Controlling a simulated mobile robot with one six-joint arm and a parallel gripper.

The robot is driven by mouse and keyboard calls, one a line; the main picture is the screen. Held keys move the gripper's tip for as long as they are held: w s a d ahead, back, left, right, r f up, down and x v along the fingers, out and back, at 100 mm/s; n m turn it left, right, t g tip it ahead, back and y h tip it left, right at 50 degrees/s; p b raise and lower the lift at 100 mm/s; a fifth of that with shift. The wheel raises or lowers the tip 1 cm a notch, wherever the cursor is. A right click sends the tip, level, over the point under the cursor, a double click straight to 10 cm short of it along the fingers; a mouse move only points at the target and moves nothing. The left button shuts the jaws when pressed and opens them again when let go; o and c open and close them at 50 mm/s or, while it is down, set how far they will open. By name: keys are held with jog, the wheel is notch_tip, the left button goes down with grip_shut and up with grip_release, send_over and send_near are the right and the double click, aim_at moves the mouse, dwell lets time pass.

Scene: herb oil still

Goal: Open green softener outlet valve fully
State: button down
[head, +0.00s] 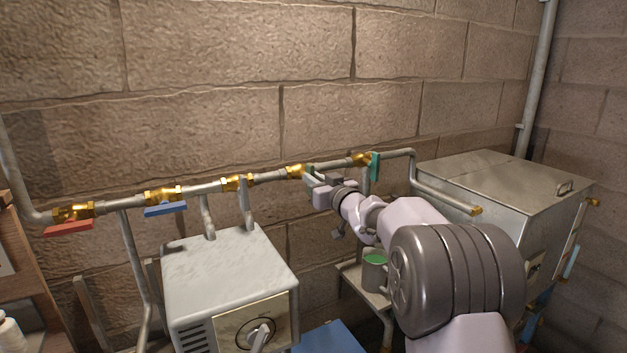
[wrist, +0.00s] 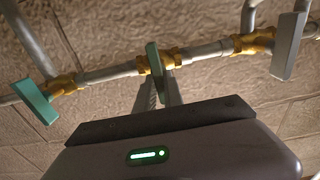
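A horizontal pipe along the wall carries several brass valves. A green handle (head: 310,171) sits at the valve by my fingertips; it also shows in the wrist view (wrist: 153,57), standing across the pipe. My gripper (head: 315,180) reaches the pipe, and in the wrist view its fingers (wrist: 158,88) lie on either side of this handle. I cannot tell whether they are pressed on it. Another green handle (head: 374,167) hangs across the pipe farther right. A teal handle (wrist: 38,101) shows at the left of the wrist view. The pictures do not show which green handle is the softener outlet.
A red handle (head: 68,229) and a blue handle (head: 165,209) lie along the pipe to the left. A grey box (head: 225,270) stands below the pipe and a metal tank (head: 505,180) at right. A green-topped can (head: 375,272) stands below my arm.

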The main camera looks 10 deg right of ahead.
dwell(0.3)
jog(key=n+b, duration=0.3)
jog(key=n, duration=0.3)
jog(key=n+b, duration=0.2)
jog(key=n, duration=0.4)
jog(key=a+f+n+b, duration=0.1)
jog(key=n+b, duration=0.2)
jog(key=n, duration=0.3)
jog(key=shift+s+b, duration=0.15)
jog(key=shift+b, duration=0.15)
jog(key=shift+d+n, duration=0.1)
jog(key=shift+n, duration=0.2)
jog(key=c, duration=1.5)
grip_release()
jog(key=shift+o, duration=0.2)
